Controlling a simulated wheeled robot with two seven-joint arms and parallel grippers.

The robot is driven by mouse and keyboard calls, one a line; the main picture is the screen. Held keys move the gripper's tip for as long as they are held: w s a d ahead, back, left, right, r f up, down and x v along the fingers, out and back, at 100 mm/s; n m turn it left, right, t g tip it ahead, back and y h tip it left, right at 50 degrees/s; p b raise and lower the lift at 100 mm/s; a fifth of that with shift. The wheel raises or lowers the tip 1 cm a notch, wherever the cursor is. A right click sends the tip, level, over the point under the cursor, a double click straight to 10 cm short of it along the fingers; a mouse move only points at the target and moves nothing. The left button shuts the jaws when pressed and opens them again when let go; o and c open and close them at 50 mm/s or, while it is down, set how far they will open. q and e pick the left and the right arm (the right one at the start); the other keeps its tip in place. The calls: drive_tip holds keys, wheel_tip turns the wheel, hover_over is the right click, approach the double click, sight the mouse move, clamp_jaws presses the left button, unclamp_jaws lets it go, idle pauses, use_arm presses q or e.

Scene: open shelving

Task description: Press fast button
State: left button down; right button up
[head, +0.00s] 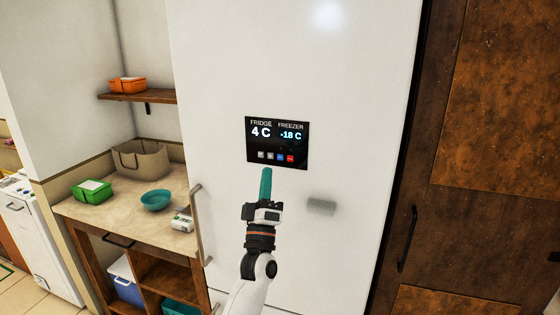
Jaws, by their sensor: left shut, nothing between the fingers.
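A black control panel (277,143) is set in the white fridge door. It reads FRIDGE 4 C and FREEZER -18 C. Along its lower edge is a row of small buttons: grey ones at the left, a blue one (280,157) and a red one (290,158) at the right. Their labels are too small to read, so I cannot tell which is the fast button. My left gripper (266,171) is shut and empty, its teal fingers pointing up just below the panel's lower edge. I cannot tell whether the fingertips touch the door. My right gripper is not in view.
The fridge door (345,90) is flat and clear around the panel, with a vertical handle (197,225) at the left. Left of it, a counter (120,215) holds a green container (92,191), a teal bowl (156,200) and a basket (140,160). A brown wooden door (480,130) stands right.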

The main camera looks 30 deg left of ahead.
sight(280, 157)
use_arm(q)
drive_tip(key=shift+w+a+b, duration=0.25)
drive_tip(key=shift+w+b, duration=0.2)
drive_tip(key=shift+w, duration=0.55)
drive_tip(key=shift+w+a+b, duration=0.2)
drive_tip(key=shift+w+b, duration=0.2)
drive_tip(key=shift+w, duration=0.65)
drive_tip(key=shift+w+a+b, duration=0.25)
drive_tip(key=shift+w+b, duration=0.2)
drive_tip(key=shift+w, duration=0.55)
drive_tip(key=shift+f, duration=0.1)
drive_tip(key=shift+w+a+b, duration=0.1)
drive_tip(key=shift+w+b, duration=0.2)
drive_tip(key=shift+w, duration=0.1)
drive_tip(key=shift+w+a+b, duration=0.1)
drive_tip(key=shift+w+b, duration=0.25)
drive_tip(key=shift+s, duration=0.2)
drive_tip(key=shift+s+d+p, duration=0.2)
drive_tip(key=shift+s+p, duration=0.2)
drive_tip(key=shift+s, duration=0.2)
